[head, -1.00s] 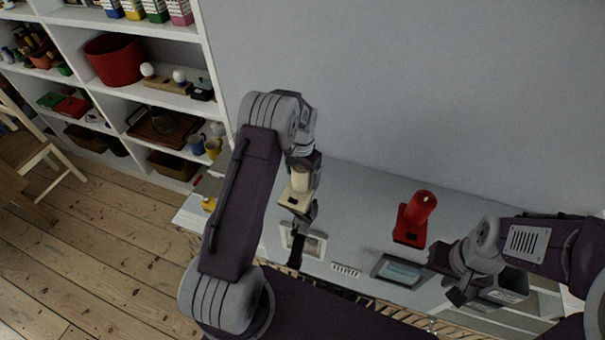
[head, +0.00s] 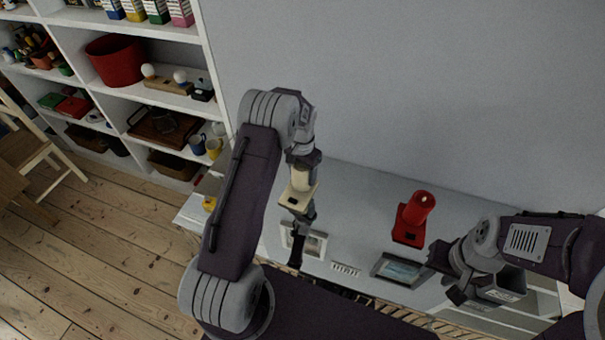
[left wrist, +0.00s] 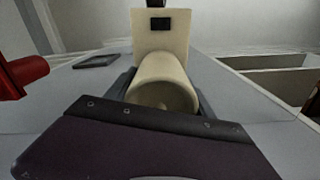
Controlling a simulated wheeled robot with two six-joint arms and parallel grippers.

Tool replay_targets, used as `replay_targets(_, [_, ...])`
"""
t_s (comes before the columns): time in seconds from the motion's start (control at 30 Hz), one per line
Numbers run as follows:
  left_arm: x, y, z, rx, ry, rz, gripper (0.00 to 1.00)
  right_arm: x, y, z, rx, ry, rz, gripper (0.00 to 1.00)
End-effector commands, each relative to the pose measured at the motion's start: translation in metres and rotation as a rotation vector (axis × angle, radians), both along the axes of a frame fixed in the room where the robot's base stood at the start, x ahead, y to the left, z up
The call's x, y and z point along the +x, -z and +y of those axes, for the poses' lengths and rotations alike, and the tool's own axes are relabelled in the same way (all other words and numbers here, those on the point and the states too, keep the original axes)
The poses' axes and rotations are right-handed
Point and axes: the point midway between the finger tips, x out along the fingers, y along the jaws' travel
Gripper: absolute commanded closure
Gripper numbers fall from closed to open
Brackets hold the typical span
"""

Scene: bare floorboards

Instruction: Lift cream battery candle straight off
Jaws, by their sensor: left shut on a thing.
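The cream battery candle (head: 302,180) is a pale cylinder with a flat square plate at one end, marked by a small dark patch. My left gripper (head: 304,163) is shut on the cylinder, with the plate facing away from the gripper. In the left wrist view the candle (left wrist: 165,82) lies between the jaws, and its plate stands up beyond. A dark piece shows just past the plate; I cannot tell whether it touches. My right gripper (head: 448,276) is apart from the candle, to the right, and looks open and empty.
Two framed pictures (head: 399,270) (head: 314,245) lie near the front edge. A wall is behind, and filled white shelves (head: 207,70) stand at left.

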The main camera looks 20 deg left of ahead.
Motion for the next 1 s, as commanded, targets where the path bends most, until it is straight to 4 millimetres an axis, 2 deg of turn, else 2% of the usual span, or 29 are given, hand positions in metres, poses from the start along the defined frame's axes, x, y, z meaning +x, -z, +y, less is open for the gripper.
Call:
replay_targets(0.17, [0.000,-0.009,0.000,0.000,0.000,-0.001,0.87,0.000,-0.007,0.000,0.000,0.000,0.000,0.64])
replay_targets(0.47, [0.000,-0.012,0.000,0.000,0.000,-0.001,0.87,0.000,-0.010,0.000,0.000,0.000,0.000,0.64])
replay_targets(1.0, [0.000,-0.046,0.000,0.000,0.000,0.000,0.87,0.000,-0.038,0.000,0.000,0.000,0.000,0.64])
